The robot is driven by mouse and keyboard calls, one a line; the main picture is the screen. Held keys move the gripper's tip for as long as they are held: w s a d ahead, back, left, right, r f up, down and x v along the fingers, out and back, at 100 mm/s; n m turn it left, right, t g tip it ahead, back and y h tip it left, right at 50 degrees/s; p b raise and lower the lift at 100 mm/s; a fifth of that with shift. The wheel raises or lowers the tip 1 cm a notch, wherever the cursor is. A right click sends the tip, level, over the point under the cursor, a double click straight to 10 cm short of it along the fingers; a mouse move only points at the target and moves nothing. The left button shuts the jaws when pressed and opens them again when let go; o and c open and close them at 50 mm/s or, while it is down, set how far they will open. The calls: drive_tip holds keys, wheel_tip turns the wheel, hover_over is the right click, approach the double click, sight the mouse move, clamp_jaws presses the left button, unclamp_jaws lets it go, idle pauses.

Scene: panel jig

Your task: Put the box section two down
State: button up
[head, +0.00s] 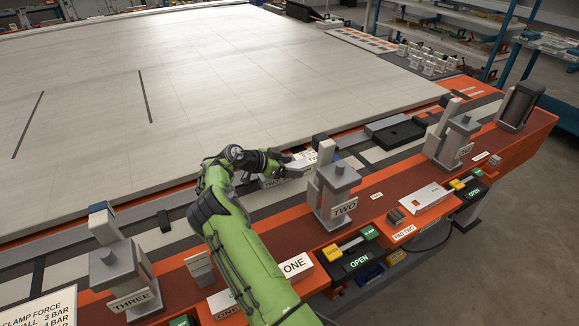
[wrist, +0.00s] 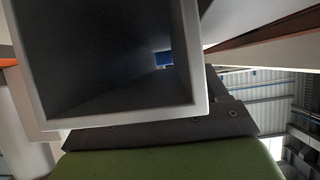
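The box section two (head: 272,184) is a pale hollow bar with TWO lettering, partly hidden by my gripper and arm in the head view. In the wrist view the open square end of a grey box section (wrist: 120,112) fills the upper left, close to the camera. My gripper (head: 292,168) is at the box section and appears shut on it; the fingertips are hard to make out. The bar is beside the large panel's near edge, behind clamp TWO (head: 341,183). I cannot tell whether it touches the surface below.
Clamp THREE (head: 115,265) stands at lower left and clamp ONE (head: 449,147) at right, on the orange jig rail (head: 390,185). The large pale panel (head: 190,75) lies beyond, mostly bare. A black block (head: 399,134) sits right of the gripper.

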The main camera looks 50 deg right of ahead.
drive_tip(key=shift+r, duration=0.15)
drive_tip(key=p+v, duration=0.3)
drive_tip(key=v, duration=0.9)
drive_tip(key=s+a+r+n+t+y, duration=0.6)
drive_tip(key=s+a+r+n+y, duration=0.4)
drive_tip(key=s+a+r, duration=0.4)
drive_tip(key=s+a+n+t+y, duration=0.1)
drive_tip(key=s+a+n+t, duration=0.2)
drive_tip(key=s+a+n, duration=0.8)
drive_tip(key=s+a, duration=0.3)
drive_tip(key=s, duration=0.3)
drive_tip(key=shift+a+f+n+y, duration=0.2)
drive_tip(key=shift+a+n+y, duration=0.1)
drive_tip(key=shift+a, duration=0.05)
